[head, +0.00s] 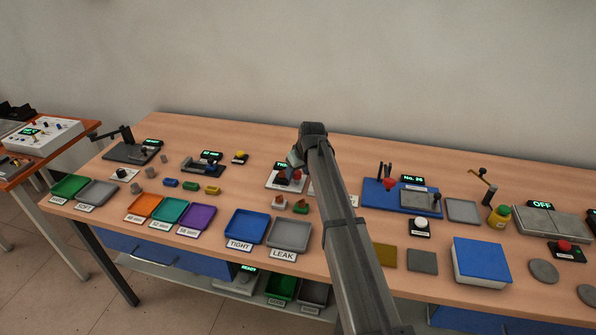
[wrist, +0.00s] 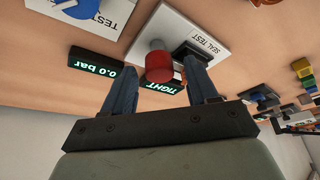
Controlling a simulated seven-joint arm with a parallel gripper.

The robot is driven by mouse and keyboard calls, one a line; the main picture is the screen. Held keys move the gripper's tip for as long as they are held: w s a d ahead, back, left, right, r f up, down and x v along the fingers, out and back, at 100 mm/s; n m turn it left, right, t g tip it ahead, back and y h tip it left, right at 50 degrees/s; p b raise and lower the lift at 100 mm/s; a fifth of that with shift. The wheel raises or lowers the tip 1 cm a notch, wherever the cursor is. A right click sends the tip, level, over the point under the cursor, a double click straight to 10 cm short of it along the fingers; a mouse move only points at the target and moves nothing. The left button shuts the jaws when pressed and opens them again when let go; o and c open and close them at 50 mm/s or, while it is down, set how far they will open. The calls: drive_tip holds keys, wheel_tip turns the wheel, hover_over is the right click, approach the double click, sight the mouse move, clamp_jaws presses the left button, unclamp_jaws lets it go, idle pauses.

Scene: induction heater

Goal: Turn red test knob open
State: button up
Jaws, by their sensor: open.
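In the wrist view a red knob (wrist: 158,66) with a pale round top stands by a white plate (wrist: 207,42) marked "SEAL TEST". My gripper (wrist: 160,84) is open, with one finger on each side of the red knob. I cannot tell whether either finger touches it. In the head view my gripper (head: 294,160) is over the white test station (head: 273,184), and my arm hides part of it. Two dark displays stand beside the knob: one reads "0.0 bar" (wrist: 93,69), the other "TIGHT" (wrist: 160,87).
A blue knob (wrist: 78,6) on another white plate is near the wrist view's top left corner. In the head view, a blue "TIGHT" tray (head: 247,226) and a grey "LEAK" tray (head: 291,233) lie in front. A blue fixture board (head: 375,196) stands to the right.

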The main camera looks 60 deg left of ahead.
drive_tip(key=shift+c, duration=0.2)
drive_tip(key=c, duration=1)
drive_tip(key=m+t, duration=0.1)
drive_tip(key=m, duration=0.3)
drive_tip(key=shift+s+t, duration=0.15)
drive_tip(key=shift+t, duration=0.25)
drive_tip(key=m+t+h, duration=0.1)
drive_tip(key=m, duration=0.4)
drive_tip(key=shift+s+a, duration=0.1)
drive_tip(key=shift+a, duration=0.05)
drive_tip(key=m+t+h, duration=0.1)
drive_tip(key=m+h, duration=0.1)
drive_tip(key=m, duration=0.2)
drive_tip(key=shift+a+m, duration=0.15)
drive_tip(key=shift+m, duration=0.15)
drive_tip(key=shift+m+t+h, duration=0.3)
drive_tip(key=shift+m+h, duration=0.5)
drive_tip(key=shift+m, duration=1.4)
